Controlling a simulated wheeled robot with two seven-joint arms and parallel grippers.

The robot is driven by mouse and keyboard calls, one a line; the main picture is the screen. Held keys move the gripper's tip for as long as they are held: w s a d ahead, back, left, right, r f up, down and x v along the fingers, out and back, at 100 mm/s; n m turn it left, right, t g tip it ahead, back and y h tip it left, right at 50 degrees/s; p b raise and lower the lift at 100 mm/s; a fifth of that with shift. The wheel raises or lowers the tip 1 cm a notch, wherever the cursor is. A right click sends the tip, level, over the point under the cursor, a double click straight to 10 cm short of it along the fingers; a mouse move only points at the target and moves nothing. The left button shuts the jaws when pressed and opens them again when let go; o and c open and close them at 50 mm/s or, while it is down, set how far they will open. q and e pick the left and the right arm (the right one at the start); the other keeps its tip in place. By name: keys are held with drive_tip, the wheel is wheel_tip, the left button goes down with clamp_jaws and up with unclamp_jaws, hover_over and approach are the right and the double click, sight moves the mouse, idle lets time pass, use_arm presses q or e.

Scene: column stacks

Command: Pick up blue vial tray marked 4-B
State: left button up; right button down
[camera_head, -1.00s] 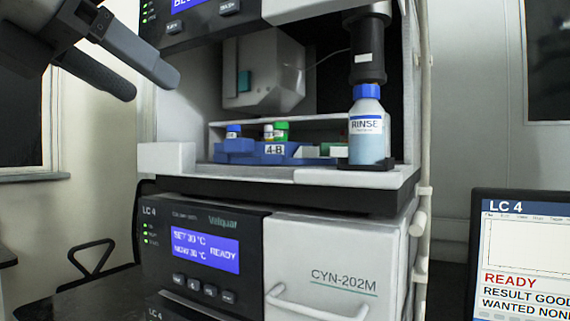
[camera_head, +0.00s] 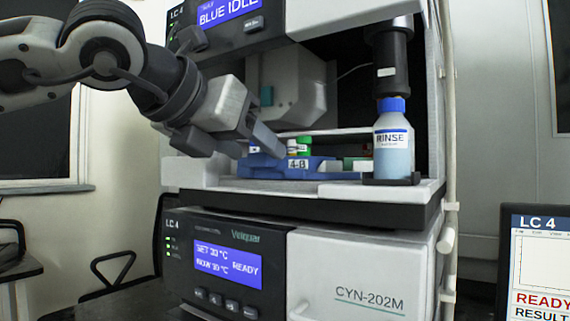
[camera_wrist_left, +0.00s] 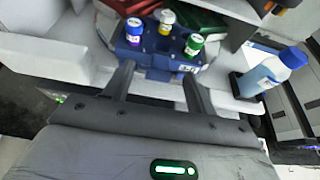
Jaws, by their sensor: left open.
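The blue vial tray (camera_head: 262,170) marked 4-B sits on the white shelf inside the open instrument bay. It holds a few capped vials, with a green cap and a white or yellow cap showing. My right gripper is not in view.
A rinse bottle (camera_head: 394,150) with a blue cap stands right of the tray, under a black cylinder (camera_head: 388,60). A red tray (camera_wrist_left: 130,5) and a green tray (camera_wrist_left: 195,18) lie behind the blue one. A monitor (camera_head: 535,265) stands at lower right.

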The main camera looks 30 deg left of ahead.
use_arm(q)
drive_tip(key=shift+x, duration=1)
drive_tip(key=c, duration=1)
drive_tip(key=shift+r, duration=0.1)
drive_tip(key=shift+c, duration=0.4)
